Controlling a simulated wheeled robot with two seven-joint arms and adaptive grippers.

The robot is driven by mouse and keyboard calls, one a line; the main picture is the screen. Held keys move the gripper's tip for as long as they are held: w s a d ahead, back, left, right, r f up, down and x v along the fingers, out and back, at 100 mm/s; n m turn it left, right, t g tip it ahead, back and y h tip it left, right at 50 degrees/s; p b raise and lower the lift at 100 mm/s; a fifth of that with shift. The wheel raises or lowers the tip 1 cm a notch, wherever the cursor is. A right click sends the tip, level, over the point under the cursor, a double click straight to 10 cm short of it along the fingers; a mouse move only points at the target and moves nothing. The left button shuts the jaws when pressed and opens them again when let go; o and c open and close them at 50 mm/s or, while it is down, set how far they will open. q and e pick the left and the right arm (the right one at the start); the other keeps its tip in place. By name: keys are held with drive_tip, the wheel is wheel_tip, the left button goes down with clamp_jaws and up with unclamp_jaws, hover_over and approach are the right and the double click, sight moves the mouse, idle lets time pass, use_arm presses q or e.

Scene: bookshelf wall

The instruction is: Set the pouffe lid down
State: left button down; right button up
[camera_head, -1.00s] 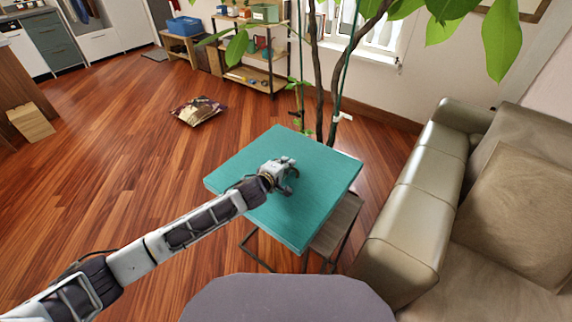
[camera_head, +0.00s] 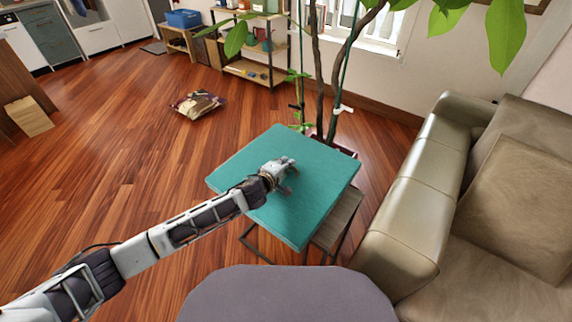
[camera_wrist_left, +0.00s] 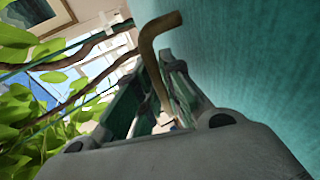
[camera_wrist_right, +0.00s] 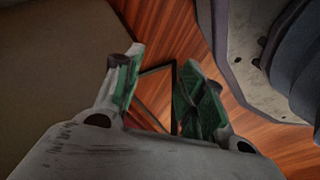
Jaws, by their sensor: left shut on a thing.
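The pouffe lid (camera_head: 315,200) is a flat teal square in the middle of the head view. My left gripper (camera_head: 287,174) reaches over it from the left. In the left wrist view, the left gripper (camera_wrist_left: 152,95) is shut on a bent brass-coloured handle (camera_wrist_left: 150,50) beside the lid's teal surface (camera_wrist_left: 245,65). The lid covers part of a low table with a wooden top (camera_head: 338,218) and dark metal legs. I cannot tell whether the lid touches it. My right gripper (camera_wrist_right: 165,85) is open and empty, outside the head view.
A beige leather sofa (camera_head: 400,220) stands close on the right. A potted plant with thin trunks (camera_head: 318,80) rises just behind the lid. A patterned cushion (camera_head: 197,104) lies on the wooden floor, with open shelves (camera_head: 250,72) farther back. The floor on the left is clear.

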use_arm(q)
drive_tip(key=shift+r, duration=0.15)
drive_tip(key=c, duration=1.8)
unclamp_jaws()
drive_tip(key=shift+f, duration=0.2)
drive_tip(key=shift+c, duration=0.2)
drive_tip(key=o, duration=0.3)
